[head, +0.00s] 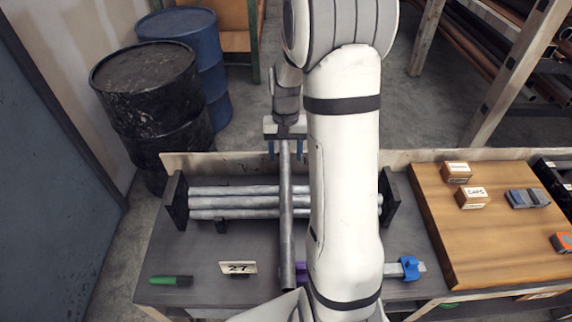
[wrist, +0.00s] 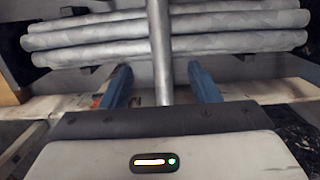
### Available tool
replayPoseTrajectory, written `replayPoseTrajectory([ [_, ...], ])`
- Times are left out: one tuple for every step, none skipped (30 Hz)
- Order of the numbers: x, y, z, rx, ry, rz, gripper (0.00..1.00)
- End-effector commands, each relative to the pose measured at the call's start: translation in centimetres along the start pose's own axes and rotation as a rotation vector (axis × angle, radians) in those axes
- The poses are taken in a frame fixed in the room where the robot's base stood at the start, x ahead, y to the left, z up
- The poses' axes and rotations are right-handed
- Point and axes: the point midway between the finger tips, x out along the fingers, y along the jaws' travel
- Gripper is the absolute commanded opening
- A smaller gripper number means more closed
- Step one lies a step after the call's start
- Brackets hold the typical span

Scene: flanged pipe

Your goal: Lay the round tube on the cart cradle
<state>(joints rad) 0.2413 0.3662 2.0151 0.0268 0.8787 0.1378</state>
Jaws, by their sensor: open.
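A grey round tube (head: 286,215) lies crosswise over several horizontal silvery pipes (head: 235,202), running from my gripper at the back toward the front edge. I cannot tell whether it is level or tilted. It also shows in the wrist view (wrist: 160,50). The pipes sit between two black end brackets (head: 175,202), seemingly the cradle, on a grey top (head: 205,260). My gripper (head: 285,150) is open at the tube's far end. In the wrist view its blue fingers (wrist: 161,85) stand on either side of the tube, with gaps. My arm hides part of the pipes.
A wooden board (head: 440,245) at right carries small boxes (head: 473,197) and a grey-blue tool (head: 527,198). A green marker (head: 170,281), a "27" card (head: 238,267) and a blue clamp (head: 410,268) lie near the front. Drums (head: 150,95) stand behind left; a pipe rack stands behind right.

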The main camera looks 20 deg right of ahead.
Motion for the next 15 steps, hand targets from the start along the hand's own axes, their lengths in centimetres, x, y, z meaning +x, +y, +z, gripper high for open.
replayPoseTrajectory([
  [-0.4,0.0,0.1,-0.001,0.003,0.0,0.55],
  [-0.7,-0.1,0.2,-0.004,0.005,0.0,0.55],
  [-1.2,-0.2,0.5,-0.009,0.011,0.0,0.55],
  [-1.6,-0.3,0.8,-0.016,0.018,-0.001,0.55],
  [-2.1,-0.5,1.2,-0.023,0.026,-0.001,0.55],
  [-3.0,-0.7,1.9,-0.037,0.042,-0.002,0.55],
  [-3.7,-0.9,2.6,-0.049,0.055,-0.002,0.55],
  [-4.4,-1.2,3.3,-0.064,0.069,-0.003,0.55],
  [-5.4,-1.4,4.3,-0.083,0.09,-0.004,0.55],
  [-6.2,-1.6,5.2,-0.099,0.106,-0.005,0.55],
  [-6.9,-1.9,6.1,-0.114,0.122,-0.006,0.55],
  [-7.8,-2.1,7.3,-0.135,0.144,-0.007,0.55],
  [-8.4,-2.2,8.2,-0.151,0.161,-0.008,0.55],
  [-8.9,-2.4,9.1,-0.167,0.176,-0.009,0.55],
  [-9.6,-2.5,10.4,-0.188,0.197,-0.01,0.55],
])
